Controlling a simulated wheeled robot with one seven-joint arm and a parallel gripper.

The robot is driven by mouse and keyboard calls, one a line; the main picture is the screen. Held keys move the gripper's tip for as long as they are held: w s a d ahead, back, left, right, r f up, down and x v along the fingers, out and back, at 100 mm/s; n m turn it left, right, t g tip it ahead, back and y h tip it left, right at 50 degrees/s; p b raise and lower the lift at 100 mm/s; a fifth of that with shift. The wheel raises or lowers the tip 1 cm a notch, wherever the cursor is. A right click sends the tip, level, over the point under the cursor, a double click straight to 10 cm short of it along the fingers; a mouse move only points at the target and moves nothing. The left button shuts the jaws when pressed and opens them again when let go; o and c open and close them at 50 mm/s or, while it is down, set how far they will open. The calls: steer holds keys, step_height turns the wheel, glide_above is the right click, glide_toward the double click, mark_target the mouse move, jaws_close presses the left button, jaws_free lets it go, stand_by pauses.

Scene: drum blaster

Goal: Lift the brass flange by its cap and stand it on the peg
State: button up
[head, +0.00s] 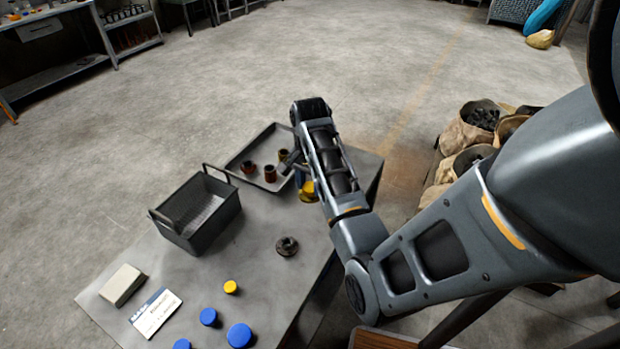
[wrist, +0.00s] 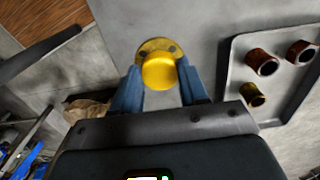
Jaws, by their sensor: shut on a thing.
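The brass flange (wrist: 152,46) shows in the wrist view as a round plate with dark holes, with its yellow cap (wrist: 160,72) towards me. My gripper (wrist: 161,84) has its blue fingers on both sides of the cap and is shut on it. In the head view the flange (head: 309,196) is a yellow patch beside my gripper (head: 302,184), partly hidden by my arm. It is at the table's far right part, next to the tray; I cannot tell whether it touches the table. A dark round piece (head: 287,246) stands nearer; I cannot tell whether it is the peg.
A grey tray (head: 236,163) holds brown and brass cups. A dark basket (head: 163,222) stands left. Near the front lie a pale block (head: 122,285), a card (head: 155,313), a yellow cap (head: 231,287) and several blue caps (head: 239,335). The table's middle is mostly clear.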

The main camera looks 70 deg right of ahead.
steer(key=w+a+f+n+b, duration=0.1)
steer(key=w+a+n, duration=0.8)
steer(key=w+a, duration=0.25)
steer(key=w+a+f+n, duration=0.1)
steer(key=w+a+n, duration=0.2)
steer(key=a+n, duration=0.3)
steer(key=w+a+f+n, duration=0.2)
steer(key=a+n, duration=0.3)
steer(key=a, duration=0.6)
steer(key=shift+w+a+f+n, duration=0.2)
steer(key=shift+w+f+n, duration=0.1)
steer(key=shift+w+n, duration=0.1)
steer(key=shift+a, duration=0.1)
